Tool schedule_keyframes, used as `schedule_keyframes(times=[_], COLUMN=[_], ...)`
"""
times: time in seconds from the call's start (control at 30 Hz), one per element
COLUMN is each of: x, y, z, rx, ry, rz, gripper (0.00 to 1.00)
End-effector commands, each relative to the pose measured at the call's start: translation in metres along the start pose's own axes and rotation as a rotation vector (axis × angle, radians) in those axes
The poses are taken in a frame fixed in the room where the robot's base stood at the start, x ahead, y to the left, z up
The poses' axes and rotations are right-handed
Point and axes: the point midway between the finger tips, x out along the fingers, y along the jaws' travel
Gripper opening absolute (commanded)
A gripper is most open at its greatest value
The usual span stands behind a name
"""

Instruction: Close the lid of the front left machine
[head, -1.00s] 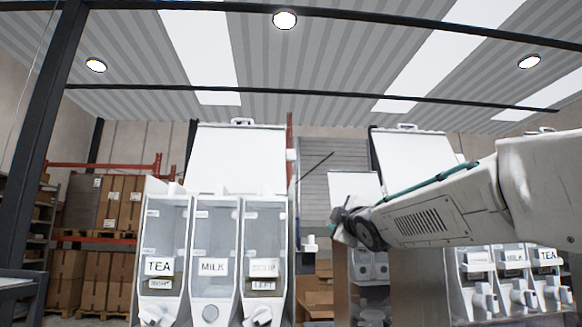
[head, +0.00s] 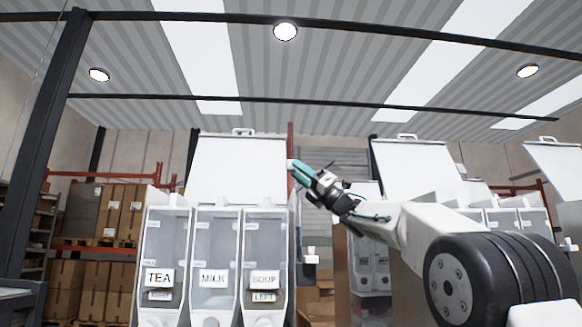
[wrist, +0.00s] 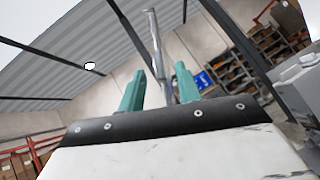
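The left machine (head: 193,222) is white, with clear hoppers labelled TEA, MILK and SOUP. A small plate under SOUP reads LEFT; the one under TEA is too blurred to read surely. Its lid (head: 238,165) is open and stands upright above the hoppers, with a handle on its top edge. My gripper (head: 297,172) is at the right edge of this lid, teal fingers pointing up and left. Whether they touch the lid I cannot tell. In the wrist view the two fingers (wrist: 159,85) are apart with nothing held between them; the lid is not clearly seen there.
Another machine stands to the right with its lid (head: 415,167) also upright, partly behind my arm. A further raised lid (head: 555,170) is at the far right. Shelves with boxes (head: 105,205) are at the back left. A dark post (head: 50,140) stands at the left.

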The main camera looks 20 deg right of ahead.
Motion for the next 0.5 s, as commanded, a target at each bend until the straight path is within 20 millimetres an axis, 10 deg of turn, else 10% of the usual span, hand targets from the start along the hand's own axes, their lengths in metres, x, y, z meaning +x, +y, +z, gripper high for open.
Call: schedule_keyframes(times=[0.5], x=[0.036], y=[-0.001], z=[0.0], rx=[0.002], ry=[-0.002], rz=[-0.002], gripper=[0.34])
